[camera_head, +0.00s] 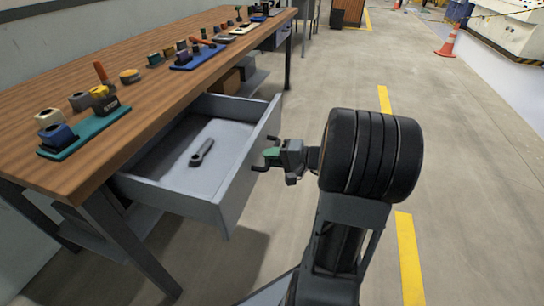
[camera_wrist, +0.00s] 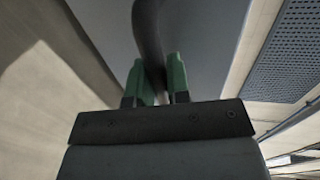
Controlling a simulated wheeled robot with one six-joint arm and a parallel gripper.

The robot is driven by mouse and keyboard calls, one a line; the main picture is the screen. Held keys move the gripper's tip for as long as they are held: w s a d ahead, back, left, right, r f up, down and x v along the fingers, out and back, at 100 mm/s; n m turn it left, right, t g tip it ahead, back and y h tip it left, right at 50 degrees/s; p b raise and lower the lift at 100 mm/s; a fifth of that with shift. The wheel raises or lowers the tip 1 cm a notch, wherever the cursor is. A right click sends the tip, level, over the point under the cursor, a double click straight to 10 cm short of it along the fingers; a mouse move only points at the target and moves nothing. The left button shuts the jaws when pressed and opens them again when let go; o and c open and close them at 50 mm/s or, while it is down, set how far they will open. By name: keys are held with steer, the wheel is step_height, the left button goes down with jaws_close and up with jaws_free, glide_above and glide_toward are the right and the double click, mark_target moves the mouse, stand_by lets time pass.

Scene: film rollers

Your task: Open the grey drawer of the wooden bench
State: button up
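The grey drawer (camera_head: 225,186) of the wooden bench (camera_head: 150,95) stands pulled well out from under the bench top, its inside showing. A dark wrench (camera_head: 202,152) lies on its floor. My gripper (camera_head: 271,155) is at the drawer's front face, at the dark bar handle (camera_head: 260,168). In the wrist view, the green fingers (camera_wrist: 156,80) lie on either side of the handle (camera_wrist: 148,30) and appear closed on it. The drawer's grey front (camera_wrist: 205,50) fills the middle behind them. The fingers hide part of the handle in the head view.
Tools and parts stand on the bench top, including a teal tray (camera_head: 88,135) and a blue tray (camera_head: 198,58). A bench leg (camera_head: 130,245) stands left of the drawer. The floor right of my arm is clear, with a yellow line (camera_head: 409,255). An orange cone (camera_head: 448,43) stands far off.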

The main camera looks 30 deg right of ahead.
steer(key=o, duration=0.4)
steer(key=p+v, duration=0.3)
steer(key=v, duration=1)
steer(key=shift+s+d, duration=0.25)
steer(key=shift+s, duration=0.05)
steer(key=a+r+n+g+h+p, duration=0.45)
steer(key=a+r+g+p, duration=0.55)
steer(key=a+r+p, duration=0.7)
steer(key=a+r+n+h+p, duration=0.1)
steer(key=r+h+p, duration=0.1)
steer(key=r+p, duration=0.2)
steer(key=s+a+r+n+t+h+p, duration=0.1)
steer(key=r+n+h+p, duration=0.1)
steer(key=r+p, duration=0.3)
steer(key=a+r+n+t+h+p, duration=0.1)
steer(key=a+r+n+h+p, duration=0.1)
steer(key=r+p, duration=0.3)
steer(key=shift+s+r, duration=0.2)
steer(key=shift+s, duration=0.1)
